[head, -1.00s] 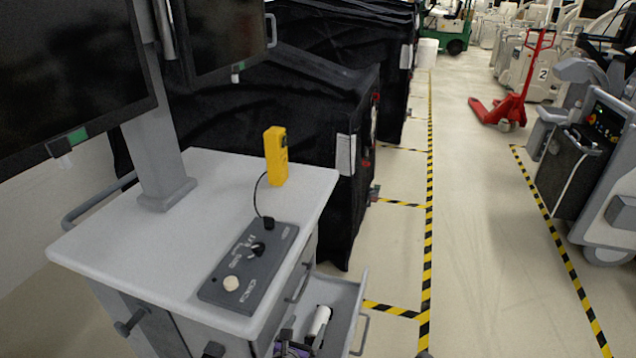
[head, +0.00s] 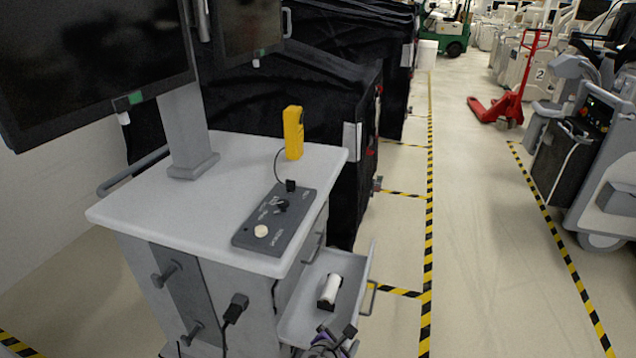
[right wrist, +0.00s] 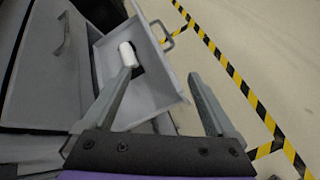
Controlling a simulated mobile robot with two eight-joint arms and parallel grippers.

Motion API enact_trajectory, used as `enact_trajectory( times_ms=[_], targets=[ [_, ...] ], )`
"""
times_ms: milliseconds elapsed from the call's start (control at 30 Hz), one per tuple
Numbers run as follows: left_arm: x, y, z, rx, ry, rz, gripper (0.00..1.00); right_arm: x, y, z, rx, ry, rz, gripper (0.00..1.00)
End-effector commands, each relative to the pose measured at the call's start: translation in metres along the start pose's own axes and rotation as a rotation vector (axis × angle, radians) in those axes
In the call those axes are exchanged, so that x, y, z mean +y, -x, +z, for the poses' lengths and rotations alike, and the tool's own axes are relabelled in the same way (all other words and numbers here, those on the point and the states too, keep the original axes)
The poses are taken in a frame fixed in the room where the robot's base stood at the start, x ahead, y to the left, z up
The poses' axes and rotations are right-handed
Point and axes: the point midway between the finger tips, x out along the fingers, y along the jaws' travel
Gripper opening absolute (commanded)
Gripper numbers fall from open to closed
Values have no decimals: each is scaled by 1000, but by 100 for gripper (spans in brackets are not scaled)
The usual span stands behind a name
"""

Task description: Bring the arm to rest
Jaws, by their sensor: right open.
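My right gripper (right wrist: 162,95) is open in the right wrist view, its two grey fingers spread apart with nothing between them. It is in front of the cart's open drawer (right wrist: 152,103), and its left finger overlaps the drawer in the picture. In the head view part of my right arm and gripper (head: 335,340) shows at the bottom edge, below the drawer (head: 310,323). A white cylinder in a black holder (head: 330,288) lies in the drawer; it also shows in the right wrist view (right wrist: 128,54). My left gripper is out of view.
The cart (head: 150,205) carries monitors, a yellow handheld device (head: 293,132) and a grey control panel (head: 270,222). Black covered carts (head: 350,100) stand behind it. A red pallet jack (head: 510,100) is farther back. The aisle floor (head: 480,250) is clear.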

Motion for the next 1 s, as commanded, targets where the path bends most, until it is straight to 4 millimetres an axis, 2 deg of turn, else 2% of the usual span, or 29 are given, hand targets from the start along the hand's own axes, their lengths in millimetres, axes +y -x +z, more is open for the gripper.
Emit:
enact_trajectory(
  times_ms=[33, 233, 367, 500, 700, 933, 967, 1000],
  targets=[
    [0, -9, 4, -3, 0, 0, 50, -20, 0, 9, 24, -104, -39, 92],
    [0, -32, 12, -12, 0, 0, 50, -94, 21, 34, 116, -626, -217, 92],
    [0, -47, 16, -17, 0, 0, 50, -140, 42, 38, 148, -978, -342, 92],
    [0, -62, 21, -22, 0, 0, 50, -186, 68, 31, 159, -1351, -479, 92],
    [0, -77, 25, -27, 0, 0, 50, -228, 100, 13, 148, -1772, -638, 92],
    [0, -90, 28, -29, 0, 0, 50, -258, 125, -11, 120, -2142, -787, 92],
    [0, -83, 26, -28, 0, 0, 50, -255, 131, -7, 120, -2160, -792, 92],
    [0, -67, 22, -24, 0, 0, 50, -248, 141, 5, 124, -2152, -784, 92]
  ],
)
